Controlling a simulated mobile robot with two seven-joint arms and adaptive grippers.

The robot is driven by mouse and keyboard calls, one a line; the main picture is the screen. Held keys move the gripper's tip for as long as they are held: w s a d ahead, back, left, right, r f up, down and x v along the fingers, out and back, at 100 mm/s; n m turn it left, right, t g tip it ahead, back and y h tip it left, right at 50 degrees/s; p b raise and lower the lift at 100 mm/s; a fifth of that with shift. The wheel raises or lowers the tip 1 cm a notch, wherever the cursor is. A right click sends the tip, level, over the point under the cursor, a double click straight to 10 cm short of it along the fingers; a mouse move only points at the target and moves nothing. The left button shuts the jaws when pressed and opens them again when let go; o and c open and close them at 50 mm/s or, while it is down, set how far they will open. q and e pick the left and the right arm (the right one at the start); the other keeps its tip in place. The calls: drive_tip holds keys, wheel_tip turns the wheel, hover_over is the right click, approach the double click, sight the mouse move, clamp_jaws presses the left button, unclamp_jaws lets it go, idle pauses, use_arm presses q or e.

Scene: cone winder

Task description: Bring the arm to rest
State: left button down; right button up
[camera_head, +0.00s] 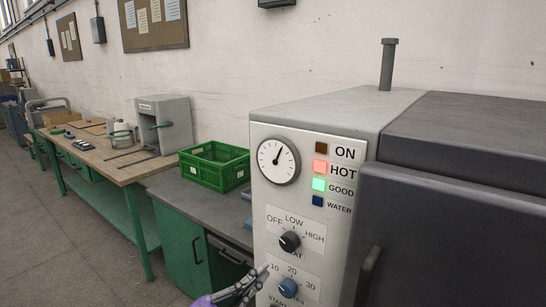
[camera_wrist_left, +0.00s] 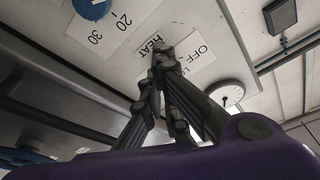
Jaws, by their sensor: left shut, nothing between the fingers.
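My left gripper (camera_head: 264,270) comes in from the bottom edge of the head view, in front of the lower panel of the light grey machine (camera_head: 262,200). Its fingers are shut with nothing between them. In the wrist view the fingertips (camera_wrist_left: 158,58) meet in front of the panel near the heat lettering; I cannot tell whether they touch it. The black heat knob (camera_head: 290,242) and the blue timer knob (camera_head: 289,288) are right of the gripper in the head view. The blue knob also shows in the wrist view (camera_wrist_left: 91,8). My right gripper is not in view.
The red HOT lamp (camera_head: 321,167) and green GOOD lamp (camera_head: 319,185) glow; the ON lamp (camera_head: 321,148) and WATER lamp (camera_head: 318,201) look dark. A round gauge (camera_head: 278,161) sits above. A green crate (camera_head: 214,166) stands on the grey counter at left. The floor (camera_head: 60,240) is clear.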

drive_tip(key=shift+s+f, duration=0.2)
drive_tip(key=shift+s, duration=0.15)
use_arm(q)
drive_tip(key=w+a+f+n+y, duration=0.2)
drive_tip(key=a+f+n+y, duration=0.3)
drive_tip(key=f, duration=0.4)
drive_tip(key=s+a+f+n+g+y, duration=0.1)
drive_tip(key=s+a+f+n+y, duration=0.15)
drive_tip(key=f, duration=0.45)
drive_tip(key=s+a+f+n+y, duration=0.2)
drive_tip(key=s+a+f+y, duration=0.15)
drive_tip(key=f, duration=0.45)
drive_tip(key=s+a+f+n+g+y, duration=0.1)
drive_tip(key=s+a+f+n+g, duration=0.1)
drive_tip(key=s+f, duration=0.6)
drive_tip(key=s+a+f+n+g+y, duration=0.1)
drive_tip(key=s+a+f+n+g, duration=0.2)
drive_tip(key=s+f, duration=0.4)
drive_tip(key=s, duration=0.8)
drive_tip(key=shift+f+y, duration=0.3)
drive_tip(key=shift+f, duration=0.05)
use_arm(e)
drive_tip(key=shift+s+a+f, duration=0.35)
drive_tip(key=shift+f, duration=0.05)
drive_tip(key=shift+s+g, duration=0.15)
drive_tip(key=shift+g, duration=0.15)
